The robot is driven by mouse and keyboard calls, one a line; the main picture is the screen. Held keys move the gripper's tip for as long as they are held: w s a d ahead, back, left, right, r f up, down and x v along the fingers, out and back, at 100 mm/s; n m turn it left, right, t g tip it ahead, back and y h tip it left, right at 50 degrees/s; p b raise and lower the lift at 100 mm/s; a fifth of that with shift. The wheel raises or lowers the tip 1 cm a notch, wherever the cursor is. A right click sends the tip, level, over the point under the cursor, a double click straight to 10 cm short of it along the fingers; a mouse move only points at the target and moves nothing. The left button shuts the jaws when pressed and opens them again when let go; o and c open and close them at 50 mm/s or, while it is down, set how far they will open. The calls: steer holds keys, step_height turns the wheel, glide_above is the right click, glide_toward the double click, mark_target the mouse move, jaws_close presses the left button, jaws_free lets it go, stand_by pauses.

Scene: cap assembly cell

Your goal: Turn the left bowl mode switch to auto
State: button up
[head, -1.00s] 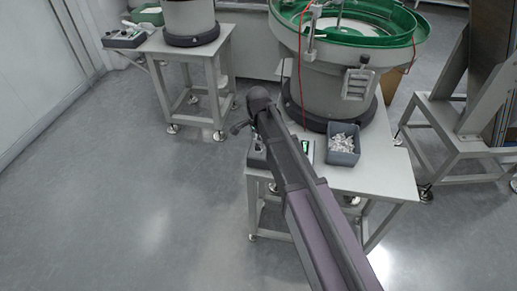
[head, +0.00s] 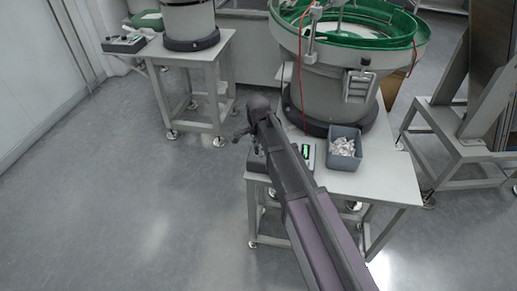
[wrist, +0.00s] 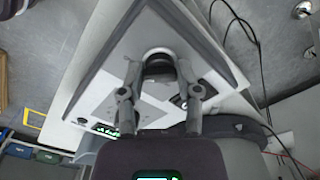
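In the wrist view, my gripper (wrist: 158,72) has its two fingers spread, one on each side of a dark round knob (wrist: 158,62) with a pale ring, on a light control panel (wrist: 118,65) with dark edges. I see small gaps beside the knob; contact cannot be told. A small dark switch (wrist: 180,100) and a lit green display (wrist: 105,129) are also on the panel. In the head view, my gripper (head: 243,139) is over the front left of the near bowl's table; my arm hides much of the control box (head: 307,152). The knob's setting is not readable.
The near green-rimmed bowl feeder (head: 335,92) stands on the table (head: 375,180), beside a grey bin (head: 345,160) of white parts. Another feeder (head: 190,22) and its control box (head: 124,43) are at the back left. Floor left of the near table is clear.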

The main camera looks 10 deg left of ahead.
jaws_close()
steer(key=shift+n, duration=0.4)
steer(key=n, duration=0.7)
steer(key=shift+n, duration=0.4)
steer(key=n, duration=0.4)
steer(key=shift+n, duration=0.3)
steer(key=n, duration=0.4)
steer(key=shift+n, duration=0.4)
